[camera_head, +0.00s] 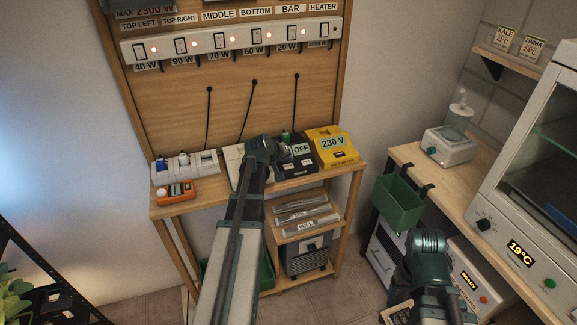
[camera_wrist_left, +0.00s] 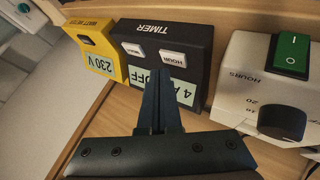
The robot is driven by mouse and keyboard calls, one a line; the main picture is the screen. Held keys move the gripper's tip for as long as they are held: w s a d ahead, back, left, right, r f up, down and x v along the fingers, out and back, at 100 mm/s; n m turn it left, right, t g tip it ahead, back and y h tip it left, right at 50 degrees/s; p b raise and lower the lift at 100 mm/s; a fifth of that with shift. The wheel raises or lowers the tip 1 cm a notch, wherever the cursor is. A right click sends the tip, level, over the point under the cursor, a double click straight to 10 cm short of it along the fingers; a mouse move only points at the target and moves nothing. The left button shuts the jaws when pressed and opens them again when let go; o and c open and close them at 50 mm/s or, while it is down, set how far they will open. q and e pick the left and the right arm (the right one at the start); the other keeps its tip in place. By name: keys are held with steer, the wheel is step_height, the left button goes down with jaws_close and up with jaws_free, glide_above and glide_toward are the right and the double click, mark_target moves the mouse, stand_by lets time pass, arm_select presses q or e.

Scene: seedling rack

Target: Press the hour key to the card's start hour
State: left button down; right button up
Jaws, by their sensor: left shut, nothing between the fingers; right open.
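The black timer (camera_wrist_left: 188,42) stands on the bench shelf; it also shows in the head view (camera_head: 298,168), partly behind my left gripper. Its white HOUR key (camera_wrist_left: 173,58) and a second white key (camera_wrist_left: 133,49) are on its face. Its display (camera_wrist_left: 183,92) appears upside down in the wrist view; a 4 and OFF can be read, with the middle hidden by my fingers. My left gripper (camera_wrist_left: 162,72) is shut and empty, its tips just by the HOUR key; I cannot tell whether they touch. My right gripper (camera_head: 431,238) is open, away by the right bench. I cannot make out the start-hour card.
The yellow 230 V meter (camera_wrist_left: 93,47) stands beside the timer. On its other side is a white box (camera_wrist_left: 235,88) with an hours dial (camera_wrist_left: 282,122) and green switch (camera_wrist_left: 291,55). An orange device (camera_head: 175,192) lies further left. A green bin (camera_head: 398,203) hangs at the right bench.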

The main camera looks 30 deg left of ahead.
mark_target(288, 168)
arm_select(q)
steer(key=shift+r+p, duration=2.55)
steer(key=shift+f, duration=0.1)
steer(key=s+d+f+m+g+h, duration=0.1)
steer(key=s+d+f+m+g, duration=0.15)
steer(key=d, duration=0.55)
steer(key=s+d+f+m+g, duration=0.1)
steer(key=s+d+m, duration=0.15)
steer(key=d, duration=0.55)
steer(key=s+d+f+m+g+h, duration=0.1)
steer(key=s+d, duration=0.2)
steer(key=d, duration=0.5)
steer(key=s+d+f+m+g+y, duration=0.1)
steer(key=s+d+m+g, duration=0.1)
steer(key=s+d, duration=0.4)
steer(key=s+d+f+m+g+y, duration=0.1)
steer(key=s+d+m, duration=0.4)
steer(key=s, duration=0.7)
steer(key=shift+s+d+g+y, duration=0.15)
steer(key=shift+d+g+y, duration=0.45)
steer(key=shift+d+g, duration=0.4)
